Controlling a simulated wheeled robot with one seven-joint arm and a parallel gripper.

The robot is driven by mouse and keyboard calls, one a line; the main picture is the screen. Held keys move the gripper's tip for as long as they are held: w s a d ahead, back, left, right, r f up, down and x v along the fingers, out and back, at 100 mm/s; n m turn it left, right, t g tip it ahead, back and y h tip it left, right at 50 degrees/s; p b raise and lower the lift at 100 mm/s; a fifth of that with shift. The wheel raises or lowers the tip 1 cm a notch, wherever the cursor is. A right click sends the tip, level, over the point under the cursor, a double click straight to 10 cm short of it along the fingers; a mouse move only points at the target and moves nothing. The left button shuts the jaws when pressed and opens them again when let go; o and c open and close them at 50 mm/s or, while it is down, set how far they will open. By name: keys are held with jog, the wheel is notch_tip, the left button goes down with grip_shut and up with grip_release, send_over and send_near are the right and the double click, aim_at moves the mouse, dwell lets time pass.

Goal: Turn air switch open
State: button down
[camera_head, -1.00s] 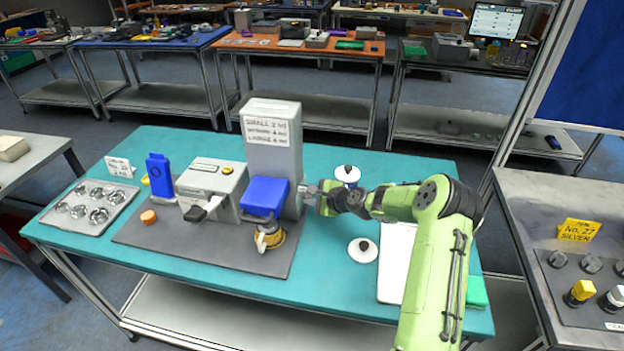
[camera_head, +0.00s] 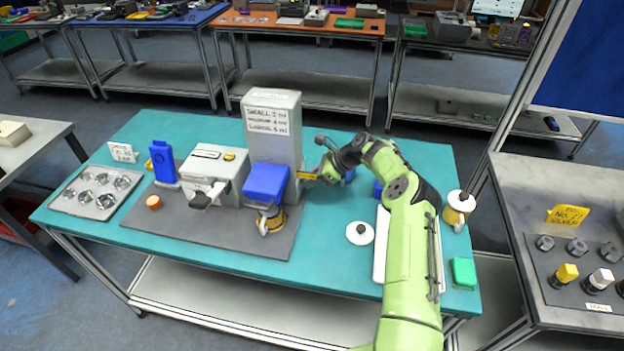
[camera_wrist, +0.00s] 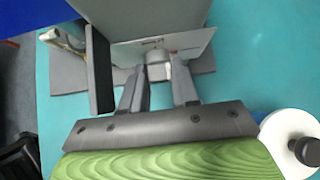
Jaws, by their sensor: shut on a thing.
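A tall grey machine (camera_head: 272,130) with a handwritten label stands on the teal table. A small grey knob (camera_wrist: 158,66), which looks like the air switch, sticks out from a pale plate on its side in the wrist view. My gripper (camera_head: 308,176) is at the lower right side of the machine. In the wrist view its two fingers (camera_wrist: 160,80) stand on either side of the knob and are shut on it. The knob is too small and hidden to make out in the head view, so its turn angle cannot be told.
A blue-topped unit (camera_head: 266,181) with a cup under it stands left of my gripper. A white-lidded container (camera_head: 458,208) and a green block (camera_head: 464,272) are to the right.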

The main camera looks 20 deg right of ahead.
dwell(0.5)
jog(key=c, duration=0.9)
grip_release()
jog(key=shift+o, duration=0.2)
jog(key=v, duration=1.5)
jog(key=shift+d+r, duration=0.25)
jog(key=shift+d, duration=0.2)
jog(key=shift+w, duration=0.2)
